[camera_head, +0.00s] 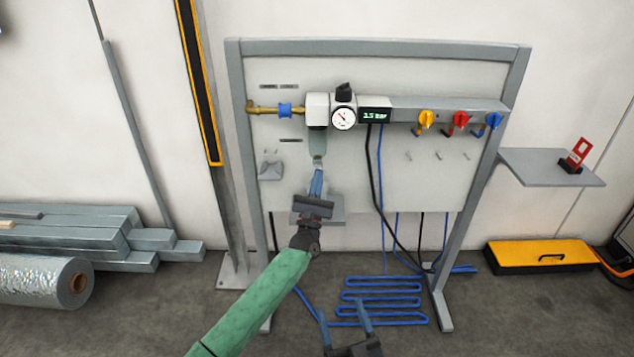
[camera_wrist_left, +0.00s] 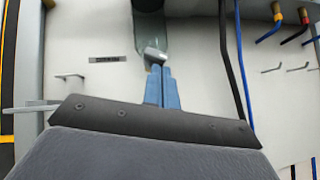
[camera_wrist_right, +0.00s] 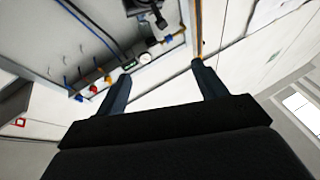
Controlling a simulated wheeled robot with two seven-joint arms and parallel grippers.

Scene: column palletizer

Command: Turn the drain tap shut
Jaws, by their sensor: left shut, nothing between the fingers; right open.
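The drain tap (camera_head: 318,161) is a small pale grey piece under the green filter bowl (camera_head: 318,143) of the regulator unit. In the left wrist view the tap (camera_wrist_left: 153,55) sits just below the bowl's dark green bottom, tilted. My left gripper (camera_head: 318,172) is shut and empty, its blue fingers pointing up at the tap. In the left wrist view its fingertips (camera_wrist_left: 161,67) are at the tap's lower edge; I cannot tell whether they touch it. My right gripper (camera_head: 342,307) is open and empty, low in front of the panel. It also shows open in the right wrist view (camera_wrist_right: 160,70).
The regulator has a gauge (camera_head: 343,117) and a display (camera_head: 374,115) reading about 3.5 bar. Yellow, red and blue valves (camera_head: 460,120) are at right. Hoses hang below, with a blue coil (camera_head: 382,300) on the floor. A grey shelf (camera_head: 330,212) lies behind my left gripper.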

